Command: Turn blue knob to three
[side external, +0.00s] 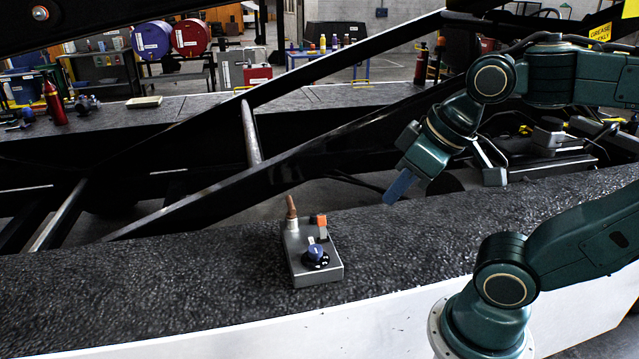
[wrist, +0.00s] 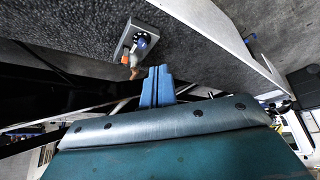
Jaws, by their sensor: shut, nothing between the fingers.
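The blue knob (side external: 315,252) sits on a dark dial on the top of a small grey box (side external: 318,273). The box also carries an orange-red switch (side external: 322,221) and a brown-tipped post (side external: 291,206). The box rests on the black textured deck. In the wrist view the blue knob (wrist: 142,41) and grey box (wrist: 128,37) show beyond the fingertips. The dial's numbers are too small to read. My gripper (side external: 391,198) has blue fingers, is shut and empty, and hangs above and right of the box, apart from it. The fingers (wrist: 157,70) lie together in the wrist view.
The black deck (side external: 200,265) is clear around the box. A black diagonal beam (side external: 300,165) runs behind it, with a thin post (side external: 250,133).

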